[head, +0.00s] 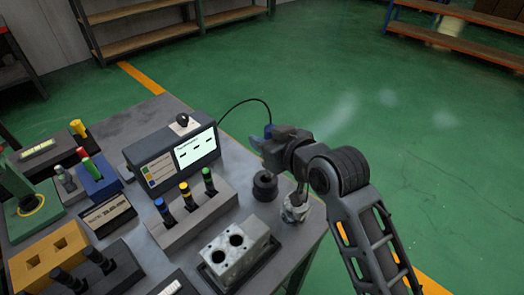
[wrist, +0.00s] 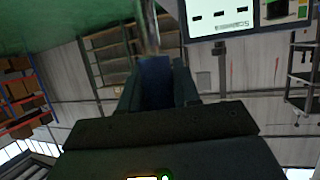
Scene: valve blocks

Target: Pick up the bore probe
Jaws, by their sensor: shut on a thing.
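The bore probe (head: 268,130) shows in the head view as a small blue body with a black cable, held at the tip of my gripper (head: 264,142). In the wrist view the blue body of the probe (wrist: 154,78) lies between my two fingers, with a metal shaft extending past them. My gripper is shut on it, up above the right part of the bench. The cable (head: 242,101) arcs from the probe to the gauge unit (head: 160,163) with a lit screen. Most of the probe is hidden by my gripper in the head view.
A black round holder (head: 264,187) and a silver part (head: 295,208) stand below my gripper near the bench's right edge. A metal block with two bores (head: 234,254) and a rack of coloured-top plugs (head: 187,218) are to the left. Open green floor lies beyond the bench.

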